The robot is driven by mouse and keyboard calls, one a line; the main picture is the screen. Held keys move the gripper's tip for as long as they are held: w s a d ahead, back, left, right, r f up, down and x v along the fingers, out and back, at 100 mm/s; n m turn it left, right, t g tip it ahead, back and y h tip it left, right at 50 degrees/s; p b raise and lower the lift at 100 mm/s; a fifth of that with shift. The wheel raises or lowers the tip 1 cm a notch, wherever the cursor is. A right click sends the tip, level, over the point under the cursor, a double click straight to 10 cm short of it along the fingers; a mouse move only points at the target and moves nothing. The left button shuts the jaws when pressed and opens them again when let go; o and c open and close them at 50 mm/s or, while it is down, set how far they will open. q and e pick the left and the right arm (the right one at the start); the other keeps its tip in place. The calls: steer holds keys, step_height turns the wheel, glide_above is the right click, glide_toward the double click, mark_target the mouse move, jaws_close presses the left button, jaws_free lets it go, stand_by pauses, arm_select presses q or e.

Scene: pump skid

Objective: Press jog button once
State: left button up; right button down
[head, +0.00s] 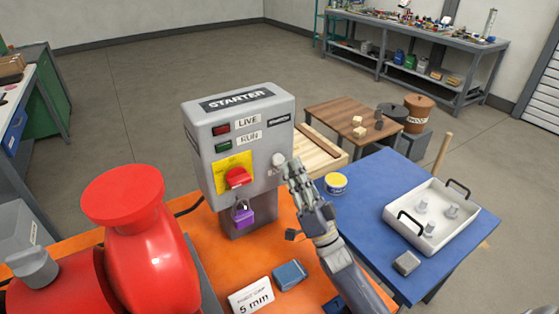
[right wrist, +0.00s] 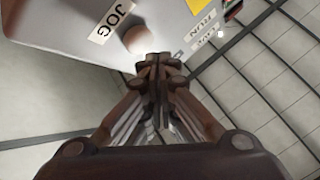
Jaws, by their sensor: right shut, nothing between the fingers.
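The grey STARTER box (head: 241,140) stands on the orange skid. Its front carries the LIVE and RUN labels, a red switch (head: 236,178) on a yellow plate and a purple padlock (head: 242,214) below. The pale round jog button (head: 278,159) is at the right of its front face. In the right wrist view the button (right wrist: 137,40) sits beside the JOG label (right wrist: 115,20). My right gripper (head: 292,165) is shut and empty, its fingertips (right wrist: 160,58) close to the button; I cannot tell whether they touch. My left gripper is not in view.
A red pump (head: 145,230) fills the left front. A blue table (head: 365,185) at right holds a white tray (head: 432,225) with handles and a yellow tin (head: 336,183). A blue block (head: 289,275) and a 5 mm card (head: 251,297) lie on the skid (head: 210,270).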

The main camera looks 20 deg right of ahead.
steer(key=s, duration=0.1)
steer(key=s+p, duration=0.1)
steer(key=s, duration=0.1)
steer(key=s+p, duration=0.1)
steer(key=s, duration=0.1)
steer(key=shift+d, duration=0.35)
stand_by(0.7)
